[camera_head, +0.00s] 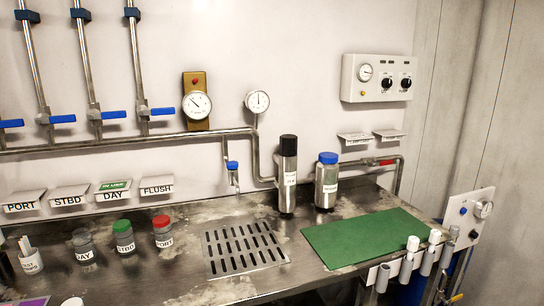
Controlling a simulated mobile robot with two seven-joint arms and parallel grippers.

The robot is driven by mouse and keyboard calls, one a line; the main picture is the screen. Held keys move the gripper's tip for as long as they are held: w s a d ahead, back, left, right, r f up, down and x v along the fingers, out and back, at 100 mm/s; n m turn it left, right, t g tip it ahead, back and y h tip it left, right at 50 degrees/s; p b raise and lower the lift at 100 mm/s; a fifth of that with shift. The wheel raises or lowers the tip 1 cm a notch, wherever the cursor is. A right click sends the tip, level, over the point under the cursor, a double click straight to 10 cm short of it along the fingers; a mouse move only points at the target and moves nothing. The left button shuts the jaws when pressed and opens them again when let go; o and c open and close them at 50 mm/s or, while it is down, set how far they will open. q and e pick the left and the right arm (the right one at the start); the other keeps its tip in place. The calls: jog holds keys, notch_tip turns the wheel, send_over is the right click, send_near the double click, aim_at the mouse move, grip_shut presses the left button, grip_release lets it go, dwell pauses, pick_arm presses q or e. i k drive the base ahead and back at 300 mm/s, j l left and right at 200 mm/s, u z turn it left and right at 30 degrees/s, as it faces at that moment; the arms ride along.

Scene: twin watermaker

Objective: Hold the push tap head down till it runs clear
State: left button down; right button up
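The push tap (232,175) stands on the thin pipe at the back wall, above the bench and behind the slotted drain grate (243,248). Its head (232,165) is blue, and a short metal spout hangs below it. I cannot make out any water stream or its colour at this size. Nothing touches the tap head. Neither of my grippers shows in the head view.
Bottles labelled DAY (84,246), STBD (124,237) and PORT (162,232) stand left of the grate. Black-capped (287,178) and blue-capped (327,182) cylinders stand right of the tap. A green mat (365,236) lies at right. The bench front near the grate is clear.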

aim_at(232, 164)
jog(key=i+l+z, duration=0.5)
jog(key=i, duration=0.25)
jog(key=l, duration=0.1)
